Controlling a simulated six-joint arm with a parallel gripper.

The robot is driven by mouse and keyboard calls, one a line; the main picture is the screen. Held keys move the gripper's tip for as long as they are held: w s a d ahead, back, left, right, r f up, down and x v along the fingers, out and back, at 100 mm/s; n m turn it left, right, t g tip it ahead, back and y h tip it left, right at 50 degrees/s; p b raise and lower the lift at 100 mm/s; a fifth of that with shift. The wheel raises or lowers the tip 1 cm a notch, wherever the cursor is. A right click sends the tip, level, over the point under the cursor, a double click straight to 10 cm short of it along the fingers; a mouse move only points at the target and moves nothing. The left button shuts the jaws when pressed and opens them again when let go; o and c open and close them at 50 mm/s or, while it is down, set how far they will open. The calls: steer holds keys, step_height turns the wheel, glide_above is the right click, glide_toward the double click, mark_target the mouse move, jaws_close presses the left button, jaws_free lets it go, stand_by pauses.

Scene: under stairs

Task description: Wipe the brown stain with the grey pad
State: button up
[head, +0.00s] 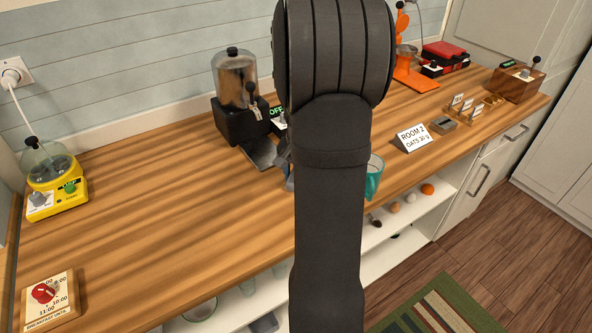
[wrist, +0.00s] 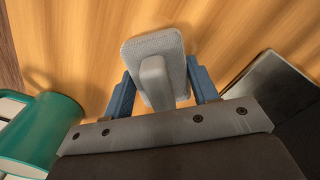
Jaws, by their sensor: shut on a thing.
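In the wrist view the grey pad (wrist: 138,47) is a light rounded slab with a raised grip. My gripper (wrist: 160,88) is shut on this grip, with a blue finger on each side, and the pad is over the wooden counter. Whether the pad touches the wood cannot be told. In the head view my arm hides the pad and most of the gripper; only a bit of blue finger shows beside the arm. I cannot make out the brown stain in either view; the arm or the pad may cover it.
A teal mug (wrist: 50,128) is left of the gripper in the wrist view. A dispenser (head: 237,85) with a dark tray (head: 262,153) stands behind my arm. A room sign (head: 413,137) is to the right. The left half of the counter (head: 150,190) is mostly clear.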

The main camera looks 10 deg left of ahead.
steer(key=s+d, duration=0.3)
steer(key=shift+s+d, duration=0.2)
steer(key=shift+s, duration=0.05)
steer(key=shift+a, duration=0.35)
steer(key=shift+w+a, duration=2.7)
steer(key=shift+w, duration=0.1)
steer(key=shift+s+d, duration=2.9)
step_height(320, 180, up, 8)
steer(key=shift+r, duration=0.15)
